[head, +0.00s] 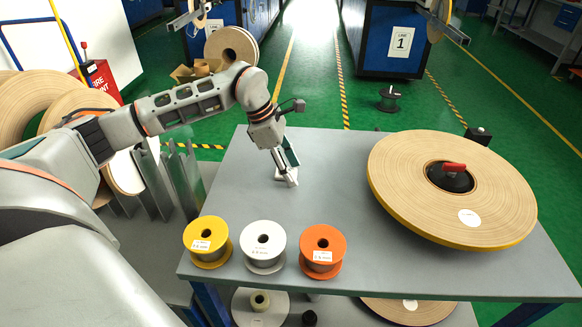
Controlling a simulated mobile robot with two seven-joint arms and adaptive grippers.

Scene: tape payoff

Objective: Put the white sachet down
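My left arm reaches in from the left over the grey table (340,170). My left gripper (287,174) points down close to the table top, near its left-back part. A small white sachet (289,179) shows at its fingertips, and the fingers appear closed on it. The sachet is at or just above the table surface; I cannot tell whether it touches. The fingers hide part of it. My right gripper is not in view.
Yellow (207,241), white (263,246) and orange (322,251) spools stand along the front edge. A large tape roll (400,190) with a red-handled hub (453,172) covers the right side. The middle of the table is clear.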

